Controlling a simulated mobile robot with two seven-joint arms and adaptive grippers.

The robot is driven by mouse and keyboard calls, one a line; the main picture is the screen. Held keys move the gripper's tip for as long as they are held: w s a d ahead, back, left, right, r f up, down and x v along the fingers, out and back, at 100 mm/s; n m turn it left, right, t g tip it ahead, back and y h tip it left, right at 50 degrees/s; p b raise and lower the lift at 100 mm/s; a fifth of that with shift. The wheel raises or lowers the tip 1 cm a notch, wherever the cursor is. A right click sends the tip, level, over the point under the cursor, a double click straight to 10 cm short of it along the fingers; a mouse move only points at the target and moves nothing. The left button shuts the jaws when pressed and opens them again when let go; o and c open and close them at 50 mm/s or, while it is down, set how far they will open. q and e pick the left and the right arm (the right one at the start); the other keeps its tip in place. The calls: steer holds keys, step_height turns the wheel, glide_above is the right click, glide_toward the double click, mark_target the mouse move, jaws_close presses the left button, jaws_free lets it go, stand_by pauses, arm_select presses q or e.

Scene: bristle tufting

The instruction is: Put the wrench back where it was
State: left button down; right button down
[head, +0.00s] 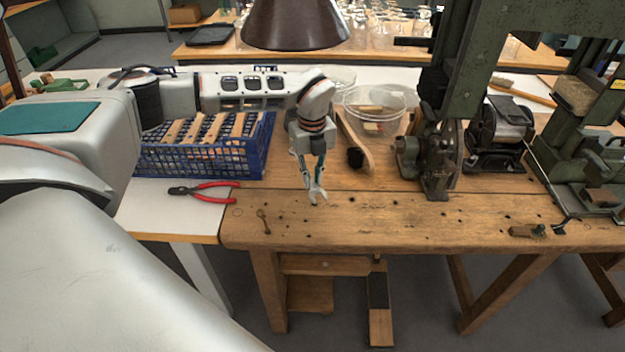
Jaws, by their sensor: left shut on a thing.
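A light grey wrench (317,193) hangs roughly upright, with its open jaw end down, from my left gripper (311,168). The gripper is shut on its upper part, so that part is mostly hidden. The wrench's lower end is over the wooden workbench (400,215), close to its surface; I cannot tell whether it touches. My right gripper is not in view.
Red-handled pliers (205,190) and a blue crate of wooden pieces (200,160) are to the left. A wooden brush (355,145) and clear bowl (375,100) are behind right. Machines stand right.

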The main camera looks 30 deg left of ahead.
mark_target(312, 176)
arm_select(q)
steer(key=shift+w+a, duration=0.35)
steer(key=shift+w, duration=0.2)
steer(key=shift+w+a, duration=0.35)
steer(key=shift+w, duration=0.2)
steer(key=shift+f, duration=1.7)
steer(key=shift+f, duration=0.1)
steer(key=c, duration=2)
jaws_free()
steer(key=shift+s+f, duration=0.1)
